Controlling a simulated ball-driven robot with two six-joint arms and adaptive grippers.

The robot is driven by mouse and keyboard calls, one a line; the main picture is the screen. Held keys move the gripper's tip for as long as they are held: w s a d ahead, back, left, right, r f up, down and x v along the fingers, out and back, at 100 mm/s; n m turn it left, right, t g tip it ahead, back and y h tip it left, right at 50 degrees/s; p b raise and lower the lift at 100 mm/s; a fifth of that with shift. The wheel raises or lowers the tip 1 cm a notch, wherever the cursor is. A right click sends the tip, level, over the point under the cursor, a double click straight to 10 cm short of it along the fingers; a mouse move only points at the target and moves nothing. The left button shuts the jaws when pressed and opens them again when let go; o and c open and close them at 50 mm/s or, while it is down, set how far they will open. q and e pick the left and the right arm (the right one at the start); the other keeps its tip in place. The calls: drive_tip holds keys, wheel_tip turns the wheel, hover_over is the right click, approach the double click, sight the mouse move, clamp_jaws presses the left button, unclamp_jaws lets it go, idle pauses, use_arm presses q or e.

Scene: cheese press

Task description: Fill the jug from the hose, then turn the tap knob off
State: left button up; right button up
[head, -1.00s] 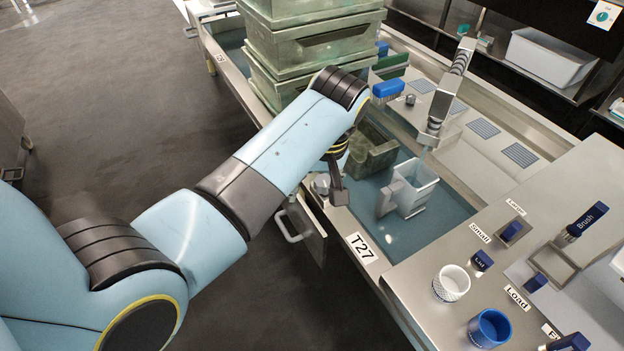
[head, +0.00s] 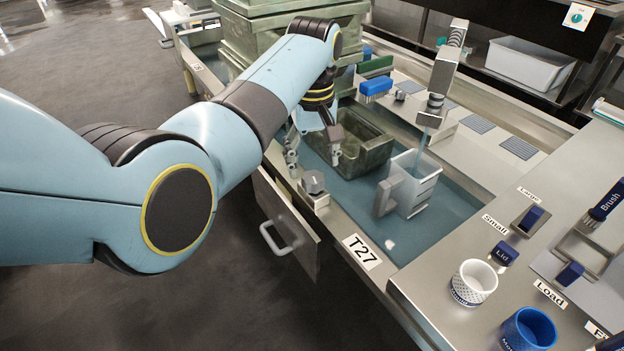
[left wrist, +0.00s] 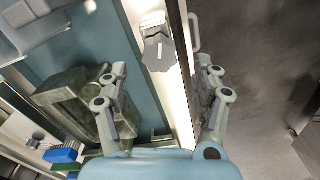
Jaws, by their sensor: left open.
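The pale grey jug (head: 424,192) stands upright in the shallow blue sink, its handle toward the left. The hose (head: 444,72) hangs with its nozzle over the jug, and a thin bluish stream seems to run into it. The water level inside cannot be told. The grey tap knob (head: 313,182) sits on the sink's front rim. My left gripper (head: 314,152) is open just above the knob. In the left wrist view the knob (left wrist: 158,52) shows in line with the gap between the open fingers (left wrist: 160,68), with no visible contact. My right gripper is not in view.
A mossy green box (head: 372,160) stands in the sink behind my left gripper, with stacked green crates (head: 240,40) beyond. An open cabinet door (head: 285,225) hangs below the knob. Cups (head: 474,283) and labelled blue pieces stand on the right counter.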

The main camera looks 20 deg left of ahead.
sight(313, 177)
use_arm(q)
wheel_tip(313, 177, down, 5)
drive_tip(key=shift+r+b, duration=0.2)
drive_tip(key=shift+b, duration=0.35)
drive_tip(key=c, duration=1.1)
drive_tip(key=shift+c, duration=0.2)
drive_tip(key=shift+r, duration=0.1)
